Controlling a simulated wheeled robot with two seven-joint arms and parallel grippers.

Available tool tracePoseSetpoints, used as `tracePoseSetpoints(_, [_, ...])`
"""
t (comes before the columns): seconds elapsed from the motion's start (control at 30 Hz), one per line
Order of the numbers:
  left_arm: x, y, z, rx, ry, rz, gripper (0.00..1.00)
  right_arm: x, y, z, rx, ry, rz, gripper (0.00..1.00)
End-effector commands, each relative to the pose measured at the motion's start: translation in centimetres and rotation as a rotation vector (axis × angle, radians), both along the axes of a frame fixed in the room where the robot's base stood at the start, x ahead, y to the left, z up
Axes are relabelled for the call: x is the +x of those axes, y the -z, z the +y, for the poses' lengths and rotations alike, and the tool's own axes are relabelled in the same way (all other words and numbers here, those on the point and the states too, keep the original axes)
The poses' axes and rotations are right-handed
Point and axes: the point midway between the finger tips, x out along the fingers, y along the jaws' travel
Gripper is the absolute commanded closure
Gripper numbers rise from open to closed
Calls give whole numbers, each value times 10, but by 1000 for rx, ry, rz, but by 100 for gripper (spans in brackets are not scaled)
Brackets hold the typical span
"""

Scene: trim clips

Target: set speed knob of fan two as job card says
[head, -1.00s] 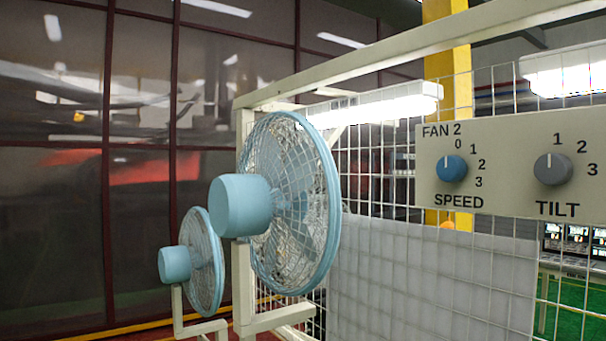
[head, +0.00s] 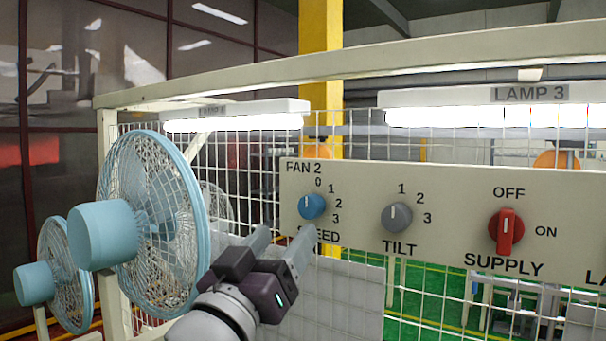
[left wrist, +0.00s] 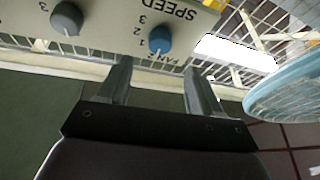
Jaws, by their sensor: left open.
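The blue speed knob (head: 312,206) sits on the FAN 2 panel (head: 350,180), its white pointer up toward 0. It also shows, upside down, in the left wrist view (left wrist: 160,40). My left gripper (head: 282,240) is open and empty, below and slightly left of the knob, and covers part of the SPEED label. In the left wrist view the knob lies beyond the fingertips, roughly in line with the gap between them (left wrist: 157,68). The larger light-blue fan (head: 150,205) stands left of the panel. No job card is in view.
A grey tilt knob (head: 396,217) and a red supply knob (head: 506,231), pointing to OFF, are on the same panel to the right. A white wire mesh (head: 265,190) is behind. A smaller fan (head: 55,275) stands at far left.

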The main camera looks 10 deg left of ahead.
Motion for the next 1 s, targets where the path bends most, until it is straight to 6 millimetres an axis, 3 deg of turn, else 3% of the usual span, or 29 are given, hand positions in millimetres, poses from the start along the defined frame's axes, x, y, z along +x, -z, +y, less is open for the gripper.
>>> tracePoseSetpoints(0.03, [13, -12, -3, -1, 3, 7, 35, -1, -17, 0, 0, 0, 2, 35])
tracePoseSetpoints(0.1, [29, -17, -6, -2, 1, 7, 35, -1, -28, 0, 0, 0, 2, 35])
tracePoseSetpoints(0.3, [60, -26, -12, 0, 0, 4, 35, 0, -46, 0, 0, 0, 2, 35])
tracePoseSetpoints(0.7, [69, -25, -14, 1, 1, 4, 35, -1, -48, 0, 0, 0, 2, 35])
tracePoseSetpoints(0.87, [69, -25, -14, 1, 1, 4, 88, 0, -48, 0, 0, 0, 2, 35])
tracePoseSetpoints(1.0, [69, -25, -14, 2, 0, 4, 91, 0, -48, 0, 0, 0, 2, 35])
